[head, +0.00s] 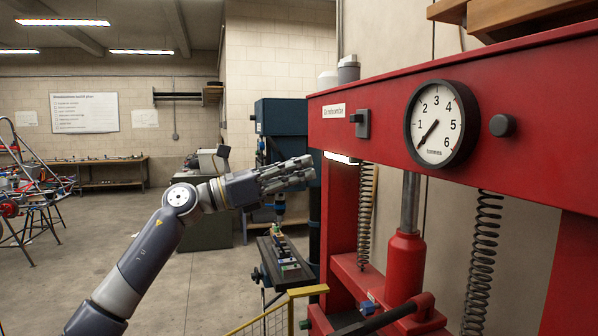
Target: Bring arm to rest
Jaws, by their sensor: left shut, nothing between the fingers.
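My left arm comes in from the lower left. Its gripper (308,168) is raised in mid-air in the middle of the view, fingers pointing right, shut and empty. The fingertips appear close to the left side of a red press (500,85) in the picture; the exact gap cannot be judged. My right gripper does not show.
The red press carries a round gauge (441,124), a switch (361,123), springs and a red cylinder (404,268). A yellow rail (308,291) stands low before it. Behind are a blue machine (280,117) and tube chassis (30,165).

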